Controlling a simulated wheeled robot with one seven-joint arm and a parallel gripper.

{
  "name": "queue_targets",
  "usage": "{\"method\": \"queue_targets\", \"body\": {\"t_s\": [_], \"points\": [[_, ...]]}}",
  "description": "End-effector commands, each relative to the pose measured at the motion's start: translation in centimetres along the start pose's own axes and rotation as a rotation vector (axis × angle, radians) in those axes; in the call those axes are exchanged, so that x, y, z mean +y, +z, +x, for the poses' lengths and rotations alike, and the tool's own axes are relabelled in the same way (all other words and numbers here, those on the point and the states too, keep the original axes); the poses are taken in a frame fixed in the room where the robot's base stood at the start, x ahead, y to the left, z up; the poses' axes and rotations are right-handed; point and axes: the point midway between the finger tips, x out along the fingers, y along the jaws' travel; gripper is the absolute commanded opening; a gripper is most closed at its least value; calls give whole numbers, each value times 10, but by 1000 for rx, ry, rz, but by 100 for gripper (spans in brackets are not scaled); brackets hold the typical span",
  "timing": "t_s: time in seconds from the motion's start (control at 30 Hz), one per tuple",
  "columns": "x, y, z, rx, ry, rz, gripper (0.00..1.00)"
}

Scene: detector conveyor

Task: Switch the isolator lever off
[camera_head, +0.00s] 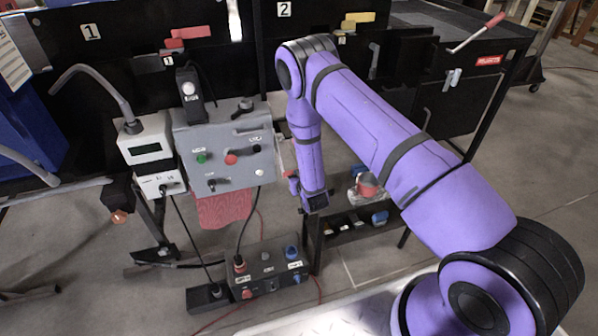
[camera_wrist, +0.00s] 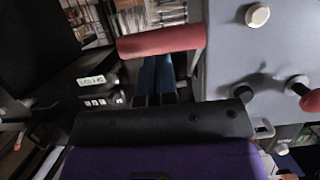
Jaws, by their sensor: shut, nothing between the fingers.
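The isolator lever has a red cylindrical handle (camera_wrist: 158,41), joined by a pale arm to the side of the grey control box (camera_wrist: 222,60). In the wrist view the handle lies crosswise near the top centre. My gripper (camera_wrist: 165,60) has its blue fingers together and empty; they run up to the handle, which hides their tips. I cannot tell whether they touch it. In the head view a small red piece (camera_head: 293,186), likely the handle, shows beside my wrist, right of the control box (camera_head: 205,140); my fingers are hard to make out there.
The control box bears several knobs and buttons, including a red one (camera_head: 231,159). A white display unit (camera_head: 151,148) stands to its left. A black switch box (camera_head: 268,270) lies on the floor below. A low rack with a red pot (camera_head: 368,186) stands right of my wrist.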

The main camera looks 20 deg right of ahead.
Motion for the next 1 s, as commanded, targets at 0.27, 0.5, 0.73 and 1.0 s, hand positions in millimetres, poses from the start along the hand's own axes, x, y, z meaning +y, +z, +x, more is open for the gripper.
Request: {"method": "queue_targets", "body": {"t_s": [0.27,0.5,0.73,1.0], "points": [[0,11,12,0,0,0,0],[0,13,14,-3,0,0,0],[0,14,14,-4,0,0,0],[0,8,16,-3,0,0,0]]}}
